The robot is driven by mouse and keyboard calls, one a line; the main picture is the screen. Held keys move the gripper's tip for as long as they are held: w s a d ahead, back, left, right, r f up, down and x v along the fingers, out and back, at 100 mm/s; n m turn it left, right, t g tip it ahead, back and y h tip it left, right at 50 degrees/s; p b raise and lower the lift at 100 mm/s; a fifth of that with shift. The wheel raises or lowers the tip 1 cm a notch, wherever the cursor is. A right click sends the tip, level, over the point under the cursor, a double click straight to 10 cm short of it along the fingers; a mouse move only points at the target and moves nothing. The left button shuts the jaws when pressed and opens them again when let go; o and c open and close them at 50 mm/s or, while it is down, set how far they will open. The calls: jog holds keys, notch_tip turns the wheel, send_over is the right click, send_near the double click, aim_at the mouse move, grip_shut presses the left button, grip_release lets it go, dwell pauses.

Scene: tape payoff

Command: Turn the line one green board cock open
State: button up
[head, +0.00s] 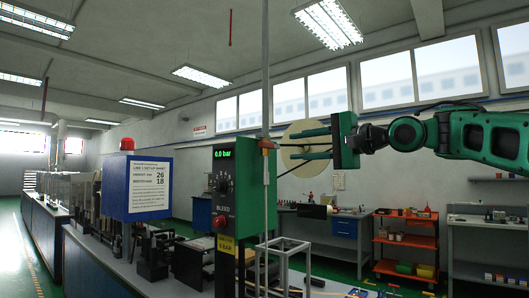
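A green box with a black front board (225,195) stands in the middle of the view. Its display (223,154) reads 0.0 bar. A dark round knob (222,187) sits below the display, and a red knob (220,222) lies under the word BLEED. A small orange-red part (267,144) shows at the upper right edge of the green box; I cannot tell whether it is the cock's handle. My gripper (290,147) reaches in from the right, its two fingers apart, pointing left towards the orange-red part. No object shows between the fingers; I cannot tell whether they touch anything.
A pale disc (299,160) is behind my fingers. A thin upright post (265,75) rises by the green box. A blue box (128,187) with a set-up sheet and red lamp (127,144) stands left. A light metal frame (283,252) stands below right. Orange shelves (406,241) are farther back.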

aim_at(269, 145)
jog(key=x, duration=0.7)
jog(key=r+x, duration=0.1)
jog(key=x, duration=0.3)
jog(key=shift+s+a, duration=0.3)
jog(key=shift+a, duration=0.05)
grip_shut()
